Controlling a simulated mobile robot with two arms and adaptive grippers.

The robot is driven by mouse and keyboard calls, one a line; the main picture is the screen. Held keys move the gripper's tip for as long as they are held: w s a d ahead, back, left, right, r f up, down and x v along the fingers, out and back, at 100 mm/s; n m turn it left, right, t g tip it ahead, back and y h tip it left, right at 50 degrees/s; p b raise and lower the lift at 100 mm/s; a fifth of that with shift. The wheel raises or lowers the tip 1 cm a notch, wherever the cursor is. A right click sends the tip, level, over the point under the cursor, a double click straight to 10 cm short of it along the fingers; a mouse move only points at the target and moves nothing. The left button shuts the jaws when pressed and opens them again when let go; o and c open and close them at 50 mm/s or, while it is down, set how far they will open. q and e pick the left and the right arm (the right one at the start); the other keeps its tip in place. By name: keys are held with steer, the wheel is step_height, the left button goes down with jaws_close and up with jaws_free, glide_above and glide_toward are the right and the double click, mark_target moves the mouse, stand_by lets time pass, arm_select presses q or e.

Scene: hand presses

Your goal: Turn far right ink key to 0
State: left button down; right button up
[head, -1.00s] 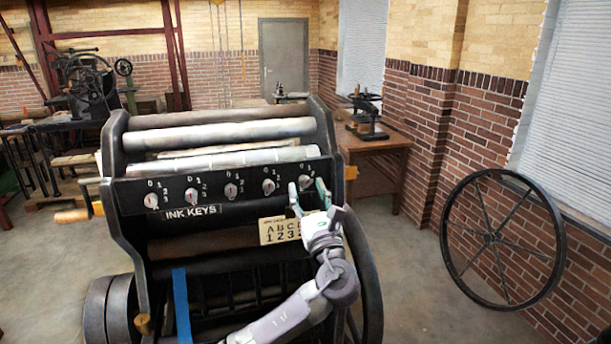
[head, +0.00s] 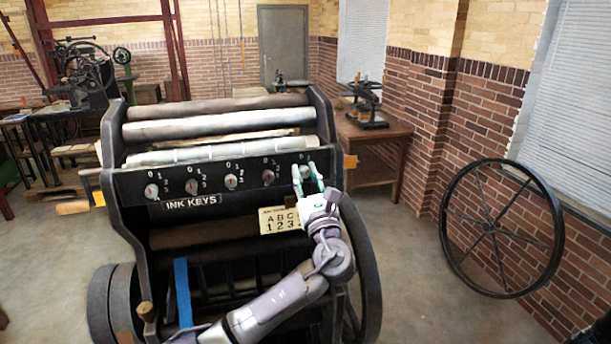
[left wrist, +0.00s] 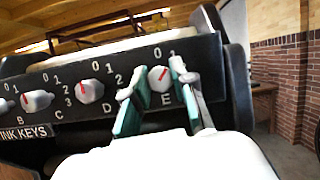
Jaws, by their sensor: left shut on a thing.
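The black ink key panel (head: 212,188) on the press carries a row of white round keys with numbers around them. The far right ink key (left wrist: 160,80), above the letter E in the left wrist view, has a red mark on its upper part; its exact setting is hard to read. My left gripper (head: 309,180) is at this key, with one green-padded finger on each side, shut on it. In the left wrist view my gripper (left wrist: 160,92) partly covers the key's edges and numbers. My right gripper is not in view.
The neighbouring key D (left wrist: 89,91) is close left of my left finger. A plate with letters and digits (head: 279,220) hangs below the panel. A large spoked wheel (head: 500,229) leans at the right wall. A wooden table (head: 372,143) stands behind the press.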

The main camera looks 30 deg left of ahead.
arm_select(q)
steer(key=shift+f+n+g+b, duration=0.15)
steer(key=shift+n+g+b, duration=0.15)
steer(key=shift+n+b, duration=0.45)
steer(key=n+g+y+b, duration=0.1)
steer(key=n+b, duration=0.2)
steer(key=n+g+b, duration=0.2)
steer(key=n, duration=0.2)
steer(key=shift+w+d+y+b, duration=0.1)
steer(key=shift+y+b, duration=0.3)
steer(key=shift+n+g+b, duration=0.7)
steer(key=shift+n+b, duration=0.1)
steer(key=shift+n, duration=0.65)
steer(key=shift+r, duration=0.25)
steer(key=c, duration=1)
jaws_free()
steer(key=shift+o, duration=0.2)
steer(key=shift+d, duration=0.1)
